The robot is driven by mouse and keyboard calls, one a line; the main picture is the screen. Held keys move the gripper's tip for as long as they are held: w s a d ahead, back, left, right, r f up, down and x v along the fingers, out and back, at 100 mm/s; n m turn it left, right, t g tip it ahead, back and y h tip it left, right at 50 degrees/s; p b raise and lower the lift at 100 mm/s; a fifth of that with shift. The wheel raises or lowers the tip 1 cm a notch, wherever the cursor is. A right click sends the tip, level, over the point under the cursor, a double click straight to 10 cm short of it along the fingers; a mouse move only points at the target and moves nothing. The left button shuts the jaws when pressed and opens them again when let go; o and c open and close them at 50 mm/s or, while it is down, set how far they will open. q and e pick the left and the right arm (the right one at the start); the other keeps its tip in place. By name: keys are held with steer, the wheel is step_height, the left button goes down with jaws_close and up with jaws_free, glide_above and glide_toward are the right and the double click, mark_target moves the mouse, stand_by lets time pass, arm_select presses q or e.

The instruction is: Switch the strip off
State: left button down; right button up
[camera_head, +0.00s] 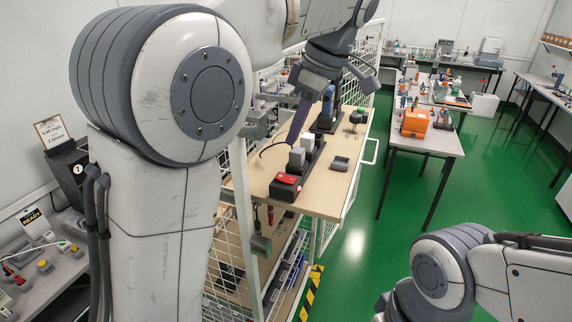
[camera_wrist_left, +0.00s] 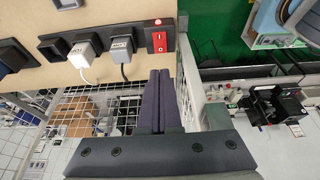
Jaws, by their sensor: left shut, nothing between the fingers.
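A dark power strip (camera_head: 310,160) lies on the wooden bench top. In the left wrist view the strip (camera_wrist_left: 140,35) has a red rocker switch (camera_wrist_left: 159,42) at its right end, with a red light (camera_wrist_left: 158,21) glowing beside it. The switch also shows red in the head view (camera_head: 287,179). A white plug (camera_wrist_left: 82,54) and a grey plug (camera_wrist_left: 121,49) sit in its sockets. My left gripper (camera_wrist_left: 160,72) is shut and empty, its dark fingertips appearing just below the switch. It also shows in the head view (camera_head: 294,139). Contact cannot be told. My right gripper is out of view.
A small grey tray (camera_head: 340,163) lies right of the strip on the bench. White wire mesh (camera_head: 240,200) surrounds the bench frame. Another table (camera_head: 425,137) with an orange box (camera_head: 415,123) stands beyond. Green floor between them is clear.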

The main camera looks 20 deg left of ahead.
mark_target(281, 175)
arm_select(q)
steer(key=x, duration=0.5)
steer(key=p+x, duration=0.1)
steer(key=x, duration=0.2)
steer(key=shift+d, duration=0.4)
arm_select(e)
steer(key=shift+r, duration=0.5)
